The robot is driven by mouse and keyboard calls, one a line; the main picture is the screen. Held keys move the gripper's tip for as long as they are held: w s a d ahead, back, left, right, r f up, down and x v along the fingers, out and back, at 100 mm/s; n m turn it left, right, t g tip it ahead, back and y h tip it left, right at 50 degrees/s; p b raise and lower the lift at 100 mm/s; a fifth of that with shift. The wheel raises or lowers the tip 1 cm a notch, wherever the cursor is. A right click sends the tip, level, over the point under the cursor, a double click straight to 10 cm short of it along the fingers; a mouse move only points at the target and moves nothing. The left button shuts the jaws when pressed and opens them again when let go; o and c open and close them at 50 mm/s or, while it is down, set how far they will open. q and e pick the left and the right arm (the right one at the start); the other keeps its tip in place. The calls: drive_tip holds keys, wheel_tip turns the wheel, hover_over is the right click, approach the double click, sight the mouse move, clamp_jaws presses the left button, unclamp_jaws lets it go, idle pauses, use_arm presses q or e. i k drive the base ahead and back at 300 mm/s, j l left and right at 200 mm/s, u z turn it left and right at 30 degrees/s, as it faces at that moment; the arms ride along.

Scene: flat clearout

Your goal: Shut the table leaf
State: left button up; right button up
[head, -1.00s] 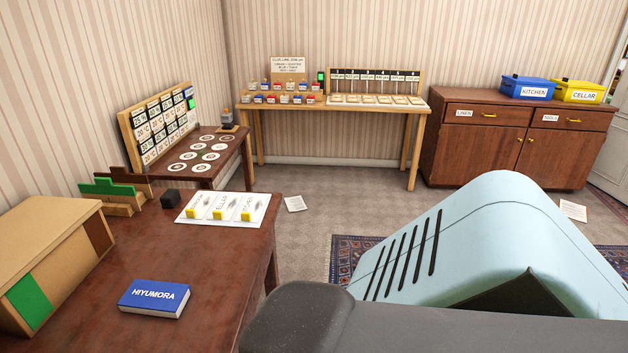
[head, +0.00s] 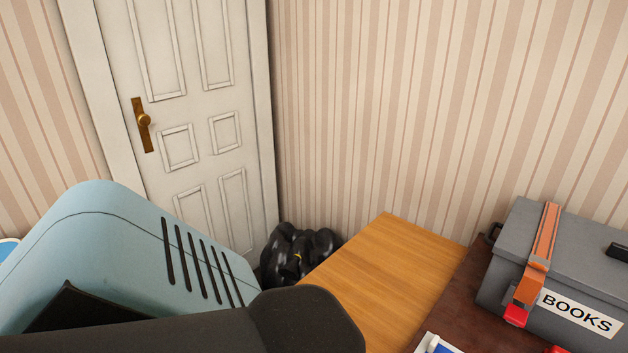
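The table leaf (head: 385,275) looks like a light orange wooden panel in the lower middle of the head view. It appears raised and about level, beside the dark brown table top (head: 448,296) on its right. Its lower left part is hidden behind a dark part of my own body. No gripper shows in the head view, so nothing is seen touching the leaf.
A grey case labelled BOOKS (head: 570,280) with an orange strap stands on the dark table at right. A black bag (head: 296,252) lies on the floor beyond the leaf, by the closed white door (head: 190,110). A striped wall stands behind.

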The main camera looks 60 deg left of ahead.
sight(389, 277)
drive_tip(key=k+l+u, duration=0.1)
drive_tip(key=k, duration=0.2)
drive_tip(key=u, duration=1.55)
drive_tip(key=i+j+u, duration=0.1)
drive_tip(key=i+j, duration=0.2)
drive_tip(key=j, duration=0.2)
drive_tip(key=i+j, duration=0.35)
drive_tip(key=j+u, duration=0.05)
drive_tip(key=j, duration=0.05)
